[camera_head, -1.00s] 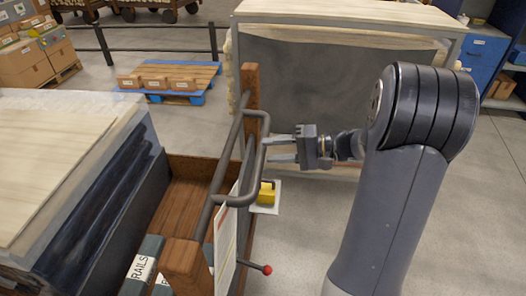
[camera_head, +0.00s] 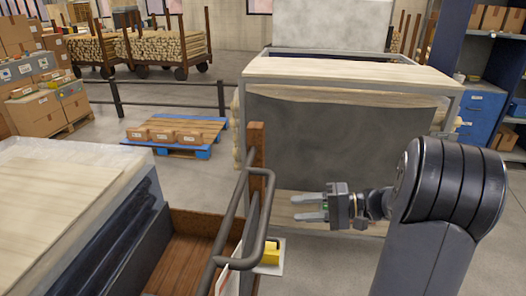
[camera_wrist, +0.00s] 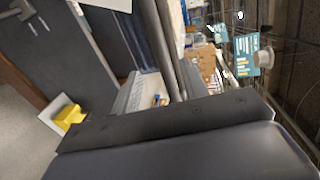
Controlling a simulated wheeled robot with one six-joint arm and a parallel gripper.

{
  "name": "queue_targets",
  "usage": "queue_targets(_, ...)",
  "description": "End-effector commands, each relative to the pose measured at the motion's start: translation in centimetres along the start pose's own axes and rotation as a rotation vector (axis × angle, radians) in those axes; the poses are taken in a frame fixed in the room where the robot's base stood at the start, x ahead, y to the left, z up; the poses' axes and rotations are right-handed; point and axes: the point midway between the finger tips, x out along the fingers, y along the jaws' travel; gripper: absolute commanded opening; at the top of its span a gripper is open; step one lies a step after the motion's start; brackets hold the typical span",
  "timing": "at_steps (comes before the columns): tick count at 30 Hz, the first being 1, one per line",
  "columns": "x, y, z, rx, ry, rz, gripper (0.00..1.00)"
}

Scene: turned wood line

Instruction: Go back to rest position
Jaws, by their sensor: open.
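My gripper (camera_head: 312,207) shows in the head view at the end of my arm, right of the middle. Its two grey fingers point left and are apart, with nothing between them. It hangs in the air right of the cart's bent metal handle (camera_head: 243,220), apart from it. In the wrist view my gripper's fingers cannot be made out; a dark part of my arm fills the lower area.
A wooden cart (camera_head: 205,245) with a yellow block (camera_head: 270,252) at its side stands left of my gripper. A wood-topped bench (camera_head: 350,75) is behind it. A blue pallet with boxes (camera_head: 175,135) lies back left. Floor around the pallet is open.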

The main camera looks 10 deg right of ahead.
Motion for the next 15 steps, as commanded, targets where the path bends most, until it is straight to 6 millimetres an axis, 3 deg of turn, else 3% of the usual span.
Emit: queue_targets(15,8.9,-0.1,0.1,0.0,-0.003,0.0,0.42)
